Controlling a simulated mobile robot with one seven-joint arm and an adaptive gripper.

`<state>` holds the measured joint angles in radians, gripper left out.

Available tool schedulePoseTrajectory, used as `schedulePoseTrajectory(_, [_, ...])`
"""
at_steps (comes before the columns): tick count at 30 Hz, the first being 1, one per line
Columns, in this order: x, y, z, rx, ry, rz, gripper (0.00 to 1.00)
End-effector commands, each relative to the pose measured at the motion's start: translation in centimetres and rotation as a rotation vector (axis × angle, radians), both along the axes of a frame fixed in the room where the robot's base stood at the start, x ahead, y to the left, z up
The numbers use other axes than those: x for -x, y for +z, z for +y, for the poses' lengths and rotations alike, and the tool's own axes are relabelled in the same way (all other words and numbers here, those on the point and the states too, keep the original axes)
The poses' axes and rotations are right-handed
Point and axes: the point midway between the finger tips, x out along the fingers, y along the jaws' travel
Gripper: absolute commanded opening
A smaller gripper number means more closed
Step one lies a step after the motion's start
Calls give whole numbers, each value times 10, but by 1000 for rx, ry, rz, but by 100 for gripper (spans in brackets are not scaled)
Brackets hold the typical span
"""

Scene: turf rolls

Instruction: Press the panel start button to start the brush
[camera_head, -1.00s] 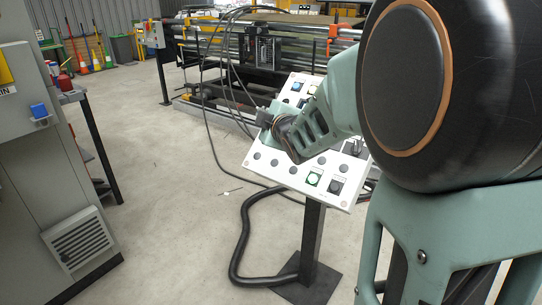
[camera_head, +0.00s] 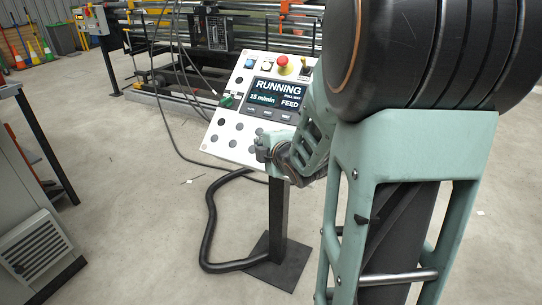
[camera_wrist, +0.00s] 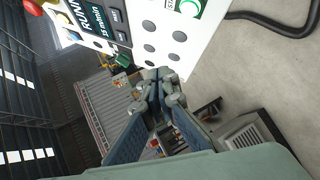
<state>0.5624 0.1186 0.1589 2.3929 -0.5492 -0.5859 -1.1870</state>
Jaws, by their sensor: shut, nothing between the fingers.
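The control panel (camera_head: 222,152) stands tilted on a dark post. Its screen (camera_head: 277,95) reads RUNNING, 15 m/min and FEED. My gripper (camera_head: 262,149) is at the panel's lower right in the head view, shut and empty, and hides the lower buttons there. In the wrist view, a green start button (camera_wrist: 189,7) with a START label shows at the top edge, partly cut off. My gripper (camera_wrist: 157,80) shows below and left of it, apart from it in the picture. Whether the fingertips touch the panel cannot be told.
A red mushroom button (camera_head: 282,66), a blue button (camera_head: 249,63) and a green switch (camera_head: 229,101) sit on the panel. A black hose (camera_head: 209,225) curves on the floor by the post. A grey cabinet (camera_head: 30,235) stands at left. Floor between is clear.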

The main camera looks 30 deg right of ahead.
Motion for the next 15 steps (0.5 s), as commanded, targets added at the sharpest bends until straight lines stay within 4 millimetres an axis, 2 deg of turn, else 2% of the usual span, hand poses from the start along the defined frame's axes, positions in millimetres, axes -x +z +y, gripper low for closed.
schedulePoseTrajectory(8, [-2,-4,-2,-2,-1,1,0])
schedulePoseTrajectory(15, [-13,-28,-16,-2,-1,2,0])
